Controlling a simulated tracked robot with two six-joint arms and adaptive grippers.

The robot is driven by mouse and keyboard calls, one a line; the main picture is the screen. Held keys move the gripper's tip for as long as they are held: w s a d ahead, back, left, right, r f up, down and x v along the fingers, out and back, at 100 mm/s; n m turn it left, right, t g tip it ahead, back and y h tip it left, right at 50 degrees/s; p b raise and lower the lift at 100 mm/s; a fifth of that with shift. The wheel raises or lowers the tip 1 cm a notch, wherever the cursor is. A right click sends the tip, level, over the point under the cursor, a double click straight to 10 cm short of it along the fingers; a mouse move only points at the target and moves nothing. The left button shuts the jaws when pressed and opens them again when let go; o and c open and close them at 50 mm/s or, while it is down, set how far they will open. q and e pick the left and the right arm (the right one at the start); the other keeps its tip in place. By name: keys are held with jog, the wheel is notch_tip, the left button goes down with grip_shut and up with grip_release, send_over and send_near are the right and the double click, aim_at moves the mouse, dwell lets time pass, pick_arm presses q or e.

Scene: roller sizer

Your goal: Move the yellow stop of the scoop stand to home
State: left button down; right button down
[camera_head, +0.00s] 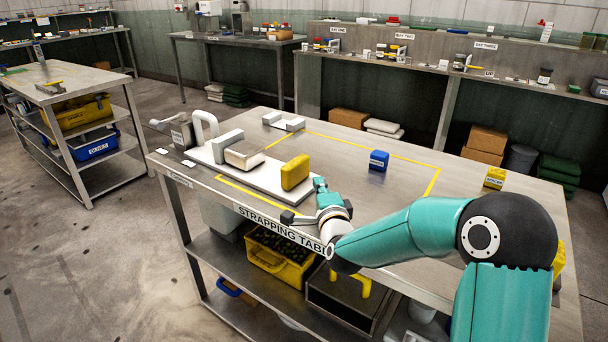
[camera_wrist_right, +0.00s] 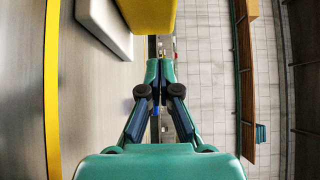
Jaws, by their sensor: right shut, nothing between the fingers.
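The yellow stop (camera_head: 295,172) is an upright rounded block at the right end of the white base of the scoop stand (camera_head: 262,183). A grey block and a metal scoop-like part (camera_head: 243,154) sit to its left on the same base. My right gripper (camera_head: 320,184) is just right of the yellow stop, shut and empty. In the right wrist view, the yellow stop (camera_wrist_right: 150,14) shows at the top, beyond the shut fingertips (camera_wrist_right: 160,68), with the white base (camera_wrist_right: 104,24) on the left. Contact with the stop cannot be told. My left gripper is out of view.
The stand is on the steel strapping table (camera_head: 345,186), marked with yellow lines. A blue block (camera_head: 378,160) stands behind my right gripper, and a yellow block (camera_head: 494,178) is farther right. A small white bracket (camera_head: 284,122) lies behind the stand. The table between these is clear.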

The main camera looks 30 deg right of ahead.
aim_at(302, 168)
jog(key=w, duration=0.4)
jog(key=shift+w+p, duration=0.2)
jog(key=shift+p, duration=0.15)
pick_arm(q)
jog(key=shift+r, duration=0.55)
pick_arm(e)
jog(key=shift+w+a, duration=0.35)
jog(key=shift+w, duration=0.35)
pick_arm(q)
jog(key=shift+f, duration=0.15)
pick_arm(e)
jog(key=shift+d, duration=0.15)
